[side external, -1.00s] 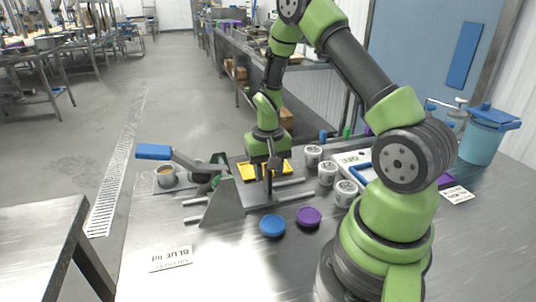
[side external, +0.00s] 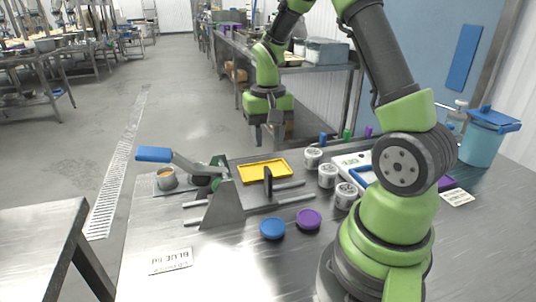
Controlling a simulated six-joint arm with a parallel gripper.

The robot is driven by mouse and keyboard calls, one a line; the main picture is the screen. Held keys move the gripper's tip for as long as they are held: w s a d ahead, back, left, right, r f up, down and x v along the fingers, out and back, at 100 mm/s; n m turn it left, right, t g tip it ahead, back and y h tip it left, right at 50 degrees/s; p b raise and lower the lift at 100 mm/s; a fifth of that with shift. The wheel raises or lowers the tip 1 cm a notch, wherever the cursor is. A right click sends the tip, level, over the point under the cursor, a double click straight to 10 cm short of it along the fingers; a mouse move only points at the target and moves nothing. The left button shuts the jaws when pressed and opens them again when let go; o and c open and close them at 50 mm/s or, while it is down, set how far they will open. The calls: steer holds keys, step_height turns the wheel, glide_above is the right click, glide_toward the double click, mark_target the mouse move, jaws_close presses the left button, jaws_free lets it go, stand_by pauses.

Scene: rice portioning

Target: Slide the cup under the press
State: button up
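The press (side external: 225,200) is a grey metal frame with rails on the table and a lever ending in a blue handle (side external: 153,153). A small cup (side external: 166,182) with orange-brown contents stands upright at the left, below the lever, beside the frame. Whether it stands under the pressing part I cannot tell. My gripper (side external: 265,139) hangs pointing down above and behind the yellow tray (side external: 284,162), apart from the press and the cup. I see nothing held in it, but its finger opening is too small to tell.
Three white printed cups (side external: 313,158) (side external: 327,175) (side external: 346,195) stand in a row right of the rails. A blue lid (side external: 272,228) and a purple lid (side external: 309,219) lie in front. A blue bucket (side external: 482,142) is at the back right. The front table is mostly clear.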

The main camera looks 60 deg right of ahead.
mark_target(268, 169)
step_height(268, 169, down, 10)
stand_by(0.5)
